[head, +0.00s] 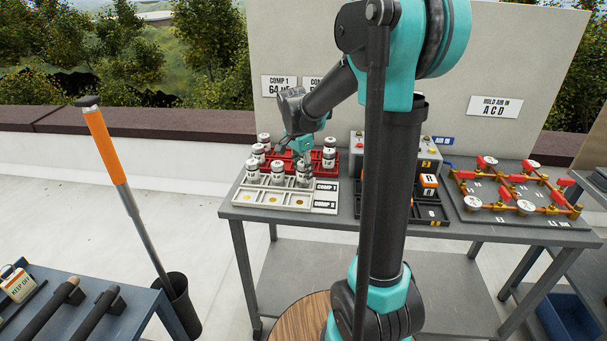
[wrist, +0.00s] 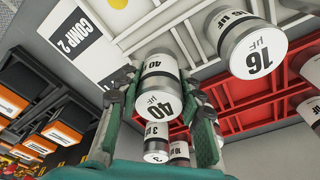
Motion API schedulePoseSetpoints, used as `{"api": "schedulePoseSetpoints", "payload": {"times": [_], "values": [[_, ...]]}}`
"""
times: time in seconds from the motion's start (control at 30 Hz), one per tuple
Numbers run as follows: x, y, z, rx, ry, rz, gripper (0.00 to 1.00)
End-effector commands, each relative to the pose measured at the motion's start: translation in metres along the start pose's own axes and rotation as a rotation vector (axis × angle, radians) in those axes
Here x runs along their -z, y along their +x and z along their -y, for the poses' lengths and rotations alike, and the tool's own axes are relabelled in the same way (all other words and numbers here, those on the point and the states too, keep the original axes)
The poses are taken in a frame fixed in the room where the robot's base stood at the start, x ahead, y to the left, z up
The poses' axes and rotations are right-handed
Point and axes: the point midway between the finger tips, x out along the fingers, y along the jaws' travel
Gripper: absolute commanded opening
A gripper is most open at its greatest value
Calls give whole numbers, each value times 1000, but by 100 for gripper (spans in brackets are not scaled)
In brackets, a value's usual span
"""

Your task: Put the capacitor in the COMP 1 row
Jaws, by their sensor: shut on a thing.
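My gripper (head: 304,158) is shut on a silver capacitor with a white label reading 40 µF (wrist: 160,85); its two fingers (wrist: 158,115) clasp its sides. In the head view the held capacitor (head: 304,176) is upright at the right end of the COMP 1 row of the white tray (head: 241,195). I cannot tell whether it touches the tray floor. Two other capacitors stand in that row, at the left (head: 253,172) and middle (head: 278,173). A 16 µF capacitor (wrist: 256,50) shows beside the held one in the wrist view. The COMP 2 row shows yellow discs.
A red rack (head: 316,157) with several capacitors stands just behind the white tray. Wall signs (head: 279,86) read COMP 1 64 µF; the one beside it is partly hidden by my arm. A black tray (head: 430,212) and a pipe board (head: 515,195) lie to the right.

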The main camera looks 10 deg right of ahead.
Motion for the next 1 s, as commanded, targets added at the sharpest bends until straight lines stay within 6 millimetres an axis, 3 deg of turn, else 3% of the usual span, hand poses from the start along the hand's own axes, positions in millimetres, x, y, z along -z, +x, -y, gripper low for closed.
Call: {"api": "schedulePoseSetpoints", "payload": {"times": [0.43,0.47,0.6,1.0], "values": [[-1,9,0,0,0,0,5],[-1,9,0,0,0,0,38],[-1,9,0,0,0,0,55],[-1,4,0,0,0,0,57]]}}
